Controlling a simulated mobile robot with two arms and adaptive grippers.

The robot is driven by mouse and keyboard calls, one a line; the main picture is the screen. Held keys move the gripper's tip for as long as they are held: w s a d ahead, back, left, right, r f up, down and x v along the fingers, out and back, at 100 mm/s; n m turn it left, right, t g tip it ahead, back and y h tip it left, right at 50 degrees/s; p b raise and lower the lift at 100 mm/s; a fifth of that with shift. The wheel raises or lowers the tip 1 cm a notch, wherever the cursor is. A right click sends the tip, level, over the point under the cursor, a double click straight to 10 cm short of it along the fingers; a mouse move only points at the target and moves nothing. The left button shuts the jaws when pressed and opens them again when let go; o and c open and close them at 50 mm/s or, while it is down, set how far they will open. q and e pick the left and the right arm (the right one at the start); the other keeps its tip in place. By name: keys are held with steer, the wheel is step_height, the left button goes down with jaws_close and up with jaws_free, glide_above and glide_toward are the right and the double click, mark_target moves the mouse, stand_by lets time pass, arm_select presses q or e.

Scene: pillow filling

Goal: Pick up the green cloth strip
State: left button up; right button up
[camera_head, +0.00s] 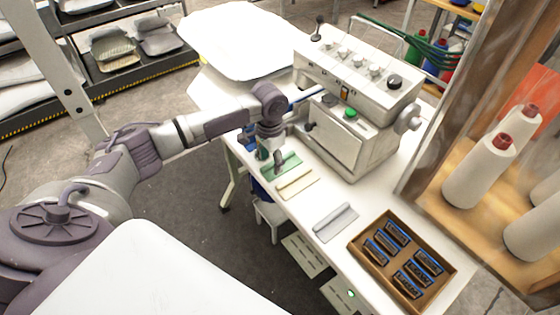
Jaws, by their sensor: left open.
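The green cloth strip (287,164) lies on the white table (379,226) near its front edge, left of a cream strip (297,184). My left arm reaches in from the left, and my left gripper (272,162) points down at the left end of the green strip, partly covering it. The gripper is open. I cannot tell whether its fingers touch the strip. My right gripper is not in the picture.
A grey strip (335,222) and a brown tray (355,246) of dark blue-edged pieces lie to the right. A white machine (345,140) stands close behind the strips. A large white pillow (238,38) lies at the back. A shelf with thread cones (478,172) stands at the right.

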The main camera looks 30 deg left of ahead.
mark_target(271, 173)
arm_select(q)
step_height(271, 173, down, 2)
steer(key=shift+f, duration=0.45)
steer(key=c, duration=0.9)
steer(key=shift+s, duration=0.1)
steer(key=shift+c, duration=0.7)
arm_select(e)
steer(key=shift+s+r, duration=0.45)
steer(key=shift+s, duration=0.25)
arm_select(q)
steer(key=shift+s+d+f, duration=0.1)
jaws_close()
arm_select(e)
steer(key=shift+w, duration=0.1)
